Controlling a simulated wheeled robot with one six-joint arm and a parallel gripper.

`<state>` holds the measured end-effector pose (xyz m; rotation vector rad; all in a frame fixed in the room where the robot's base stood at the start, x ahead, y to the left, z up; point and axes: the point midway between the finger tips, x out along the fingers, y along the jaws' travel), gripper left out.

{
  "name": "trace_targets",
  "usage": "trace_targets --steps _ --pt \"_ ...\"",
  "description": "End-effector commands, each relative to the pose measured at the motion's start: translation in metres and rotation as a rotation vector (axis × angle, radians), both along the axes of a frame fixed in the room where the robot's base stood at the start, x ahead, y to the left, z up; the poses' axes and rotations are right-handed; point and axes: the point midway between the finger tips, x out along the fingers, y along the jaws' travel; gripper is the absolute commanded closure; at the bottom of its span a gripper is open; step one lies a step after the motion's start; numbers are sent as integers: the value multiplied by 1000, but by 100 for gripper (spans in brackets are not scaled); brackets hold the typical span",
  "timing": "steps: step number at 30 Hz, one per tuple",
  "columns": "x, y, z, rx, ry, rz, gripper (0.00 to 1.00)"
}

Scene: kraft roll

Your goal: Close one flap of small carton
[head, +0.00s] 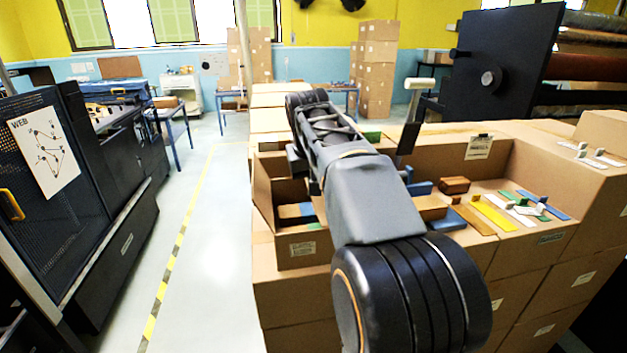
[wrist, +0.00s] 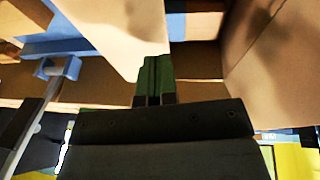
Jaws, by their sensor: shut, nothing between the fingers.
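A pale cardboard panel (wrist: 122,32) is close at the fingers' left, and another (wrist: 268,65) is at the right. I cannot tell whether the fingers touch either. In the head view the fingertips are hidden.
A larger open box at the right holds a brown block (head: 454,185), a yellow strip (head: 493,215) and several other strips. White handled pieces (head: 590,155) lie at the far right. A blue piece (wrist: 62,66) shows in the wrist view. The floor (head: 210,250) at the left is clear.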

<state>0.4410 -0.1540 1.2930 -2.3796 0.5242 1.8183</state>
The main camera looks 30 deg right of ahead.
Motion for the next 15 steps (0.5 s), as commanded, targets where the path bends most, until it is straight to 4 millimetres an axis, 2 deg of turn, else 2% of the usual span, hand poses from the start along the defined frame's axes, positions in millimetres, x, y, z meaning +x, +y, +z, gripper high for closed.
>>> trace_targets --steps 5,9,11,15 --pt "0 0 21 -1 -1 1 100" --pt "0 1 46 0 -1 3 100" --pt "-1 4 50 -2 -5 4 100" --pt "-8 12 77 -1 -4 4 100"
